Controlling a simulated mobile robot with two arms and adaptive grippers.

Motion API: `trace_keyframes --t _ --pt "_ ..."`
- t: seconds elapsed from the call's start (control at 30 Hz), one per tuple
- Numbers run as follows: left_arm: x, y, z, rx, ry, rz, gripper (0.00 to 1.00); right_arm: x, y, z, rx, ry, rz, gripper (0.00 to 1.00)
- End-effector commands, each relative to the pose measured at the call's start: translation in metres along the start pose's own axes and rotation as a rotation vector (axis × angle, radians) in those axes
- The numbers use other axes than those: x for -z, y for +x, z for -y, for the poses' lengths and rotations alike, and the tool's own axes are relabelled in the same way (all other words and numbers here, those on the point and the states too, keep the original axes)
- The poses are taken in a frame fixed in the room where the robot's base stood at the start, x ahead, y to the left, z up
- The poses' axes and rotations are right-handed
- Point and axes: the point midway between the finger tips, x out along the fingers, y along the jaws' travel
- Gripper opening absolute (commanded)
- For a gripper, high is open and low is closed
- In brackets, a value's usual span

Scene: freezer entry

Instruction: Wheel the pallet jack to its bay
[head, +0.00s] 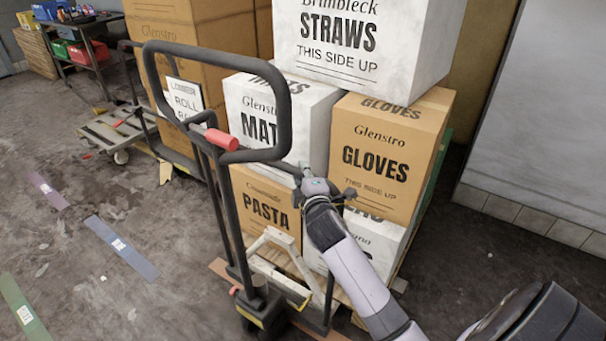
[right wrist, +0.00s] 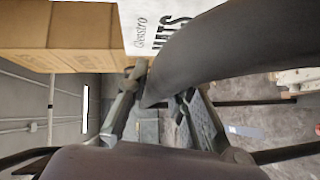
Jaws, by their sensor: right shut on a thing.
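The pallet jack shows in the head view with a dark looped handle (head: 286,105), a red grip (head: 221,139) and an upright mast (head: 232,215). Its low body stands at a pallet (head: 316,334) stacked with white and brown boxes. My right gripper (head: 301,173) is shut on the lower right part of the handle loop. In the right wrist view the dark curved handle bar (right wrist: 225,48) runs between the fingers of my right gripper (right wrist: 160,100). My left gripper is not in view. No bay can be told for certain.
Coloured floor strips, purple (head: 48,191), blue (head: 121,246) and green (head: 22,312), lie on open floor at left. A flat cart (head: 112,130) and a tall brown box stack (head: 185,25) stand behind. A wall (head: 548,110) bounds the right.

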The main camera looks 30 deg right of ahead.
Motion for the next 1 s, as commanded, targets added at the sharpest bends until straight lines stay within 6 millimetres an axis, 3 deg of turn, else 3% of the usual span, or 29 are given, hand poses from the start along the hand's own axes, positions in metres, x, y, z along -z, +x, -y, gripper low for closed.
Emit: trace_keyframes --t 0.57,0.77,1.0 --pt "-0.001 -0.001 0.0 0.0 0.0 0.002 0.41 -0.001 0.001 0.0 0.002 0.001 0.0 0.0" --pt "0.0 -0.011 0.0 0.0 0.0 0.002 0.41 -0.02 0.019 -0.008 -0.001 -0.004 0.005 0.0" --pt "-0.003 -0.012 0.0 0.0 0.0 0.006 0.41 -0.027 0.025 -0.012 -0.009 0.0 0.006 0.0"
